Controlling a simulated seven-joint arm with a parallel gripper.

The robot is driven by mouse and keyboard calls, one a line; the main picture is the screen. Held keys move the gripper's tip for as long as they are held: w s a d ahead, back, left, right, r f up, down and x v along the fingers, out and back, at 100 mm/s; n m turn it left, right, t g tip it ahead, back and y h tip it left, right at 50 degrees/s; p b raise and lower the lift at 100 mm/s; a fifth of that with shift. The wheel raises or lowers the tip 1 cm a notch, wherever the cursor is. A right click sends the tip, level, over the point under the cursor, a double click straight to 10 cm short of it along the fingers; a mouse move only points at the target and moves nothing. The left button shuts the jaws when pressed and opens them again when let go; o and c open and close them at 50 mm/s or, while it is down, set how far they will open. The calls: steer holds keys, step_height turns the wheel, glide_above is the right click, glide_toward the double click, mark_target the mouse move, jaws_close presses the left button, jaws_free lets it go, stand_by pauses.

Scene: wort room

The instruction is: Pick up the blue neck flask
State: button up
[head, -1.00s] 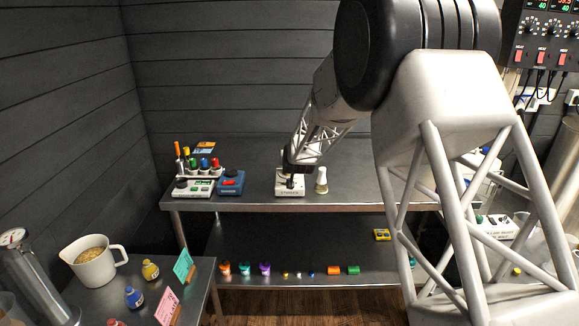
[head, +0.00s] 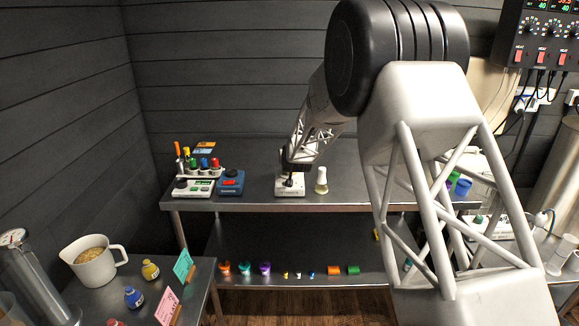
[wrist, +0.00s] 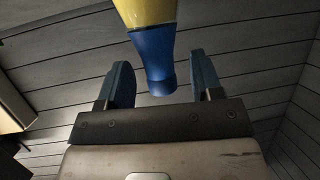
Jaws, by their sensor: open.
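In the wrist view, a flask with a blue neck (wrist: 153,52) and a yellow body (wrist: 146,11) appears neck-down in the picture, between the two blue fingers of my gripper (wrist: 161,64). The fingers stand apart, with a visible gap on each side of the neck. The top of the flask's image is cut off by the frame edge. In the head view, the dark end of my arm is over the back bench, and its fingers are not clearly seen. I cannot make out the blue neck there.
A small pale flask (head: 321,181) stands on the metal bench (head: 255,203), right of a white device (head: 289,187). A blue device (head: 230,183) and a rack of coloured tools stand to the left. A white jug (head: 92,263) and small bottles are on the near-left table.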

steer(key=shift+w+a+f, duration=0.1)
steer(key=shift+w+f, duration=0.15)
steer(key=shift+w, duration=0.3)
jaws_close()
stand_by(0.5)
steer(key=shift+r, duration=0.2)
steer(key=shift+r, duration=0.55)
steer(key=shift+s+r, duration=0.2)
steer(key=shift+r, duration=0.35)
steer(key=shift+s+r, duration=0.15)
steer(key=shift+r, duration=0.4)
steer(key=s+d+r, duration=0.1)
steer(key=s+d, duration=0.1)
steer(key=s, duration=1.3)
steer(key=shift+d+r, duration=0.2)
steer(key=shift+d, duration=0.2)
